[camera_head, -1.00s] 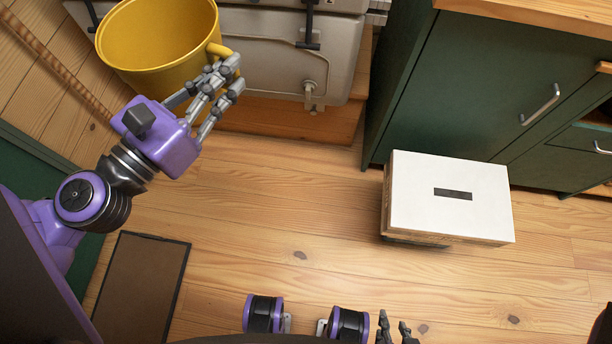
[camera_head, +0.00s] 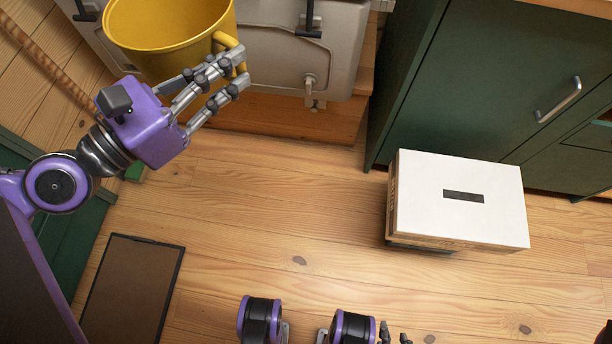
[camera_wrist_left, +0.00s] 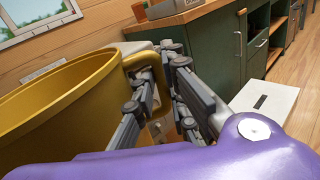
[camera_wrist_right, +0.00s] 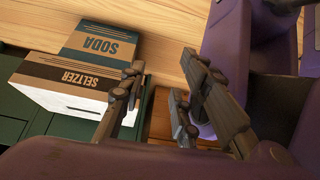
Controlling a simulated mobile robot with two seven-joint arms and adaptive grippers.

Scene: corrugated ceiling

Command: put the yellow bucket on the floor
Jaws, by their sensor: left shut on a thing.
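The yellow bucket (camera_head: 165,45) is at the upper left of the head view, held in the air in front of the pale grey chest. My left gripper (camera_head: 238,72) is shut on the bucket's handle, at the bucket's right side. In the left wrist view the bucket (camera_wrist_left: 60,110) fills the left side and its handle runs between the fingers (camera_wrist_left: 160,85). My right gripper (camera_head: 393,334) shows only at the bottom edge of the head view. In the right wrist view its fingers (camera_wrist_right: 155,95) stand apart with nothing between them.
A brown mat (camera_head: 130,290) lies at lower left. The wooden floor (camera_head: 280,210) between is clear.

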